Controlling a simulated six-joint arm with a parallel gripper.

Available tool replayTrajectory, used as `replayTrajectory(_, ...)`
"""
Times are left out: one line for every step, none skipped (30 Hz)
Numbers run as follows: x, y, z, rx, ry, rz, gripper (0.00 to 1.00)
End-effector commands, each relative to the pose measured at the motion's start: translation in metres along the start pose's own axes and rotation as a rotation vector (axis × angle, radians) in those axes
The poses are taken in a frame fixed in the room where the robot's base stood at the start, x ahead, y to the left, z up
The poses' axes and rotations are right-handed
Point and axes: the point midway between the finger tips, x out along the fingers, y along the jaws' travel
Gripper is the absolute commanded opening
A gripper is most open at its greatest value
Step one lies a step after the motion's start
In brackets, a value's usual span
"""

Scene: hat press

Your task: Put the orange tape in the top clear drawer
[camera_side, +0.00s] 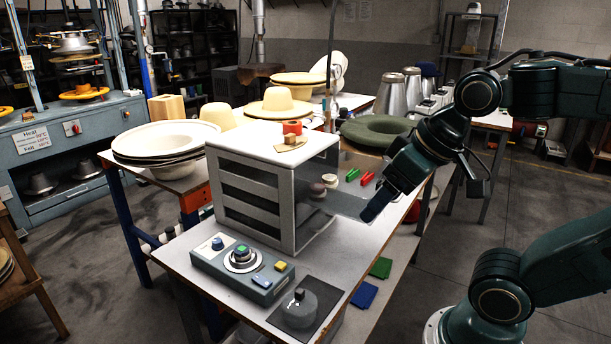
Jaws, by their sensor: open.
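A white drawer cabinet (270,150) stands on the worktable, with dark slots in its left face. A small orange-red roll, which looks like the orange tape (292,127), sits on the cabinet top, beside a tan piece with a small brown block (289,139). A clear, greyish drawer (346,204) sticks out from the cabinet's right side, near its upper part. My gripper (371,212) is at the outer end of this drawer, pointing down and left. It appears empty. The finger gap is too small to make out, and I cannot tell whether it touches the drawer.
A control box (242,265) with knobs and a dark pad (306,308) with a round grey object lie in front. Green and red blocks (367,178) lie behind the drawer. A green hat (378,131) and pale hats (278,104) stand behind the cabinet.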

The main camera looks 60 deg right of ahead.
Motion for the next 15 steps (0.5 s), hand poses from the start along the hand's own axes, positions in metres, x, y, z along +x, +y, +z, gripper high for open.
replayTrajectory(-0.001,0.0,0.007,-0.038,-0.003,0.001,0.75)
replayTrajectory(-0.001,0.001,0.01,-0.056,-0.007,0.003,0.75)
replayTrajectory(-0.001,0.001,0.013,-0.074,-0.01,0.005,0.75)
replayTrajectory(-0.001,0.001,0.015,-0.086,-0.012,0.005,0.75)
replayTrajectory(-0.001,0.002,0.016,-0.094,-0.013,0.006,0.75)
replayTrajectory(-0.001,0.002,0.017,-0.101,-0.015,0.006,0.75)
replayTrajectory(-0.001,0.002,0.018,-0.104,-0.016,0.007,0.75)
replayTrajectory(-0.001,0.002,0.018,-0.106,-0.016,0.007,0.75)
replayTrajectory(-0.001,0.002,0.018,-0.106,-0.016,0.007,0.79)
replayTrajectory(-0.001,0.002,0.018,-0.106,-0.016,0.007,0.79)
replayTrajectory(-0.001,0.002,0.018,-0.105,-0.016,0.007,0.79)
replayTrajectory(-0.001,0.002,0.018,-0.105,-0.016,0.007,0.79)
replayTrajectory(-0.001,0.002,0.018,-0.104,-0.016,0.007,0.79)
replayTrajectory(-0.001,0.002,0.018,-0.104,-0.015,0.007,0.79)
replayTrajectory(-0.001,0.002,0.018,-0.104,-0.015,0.007,0.79)
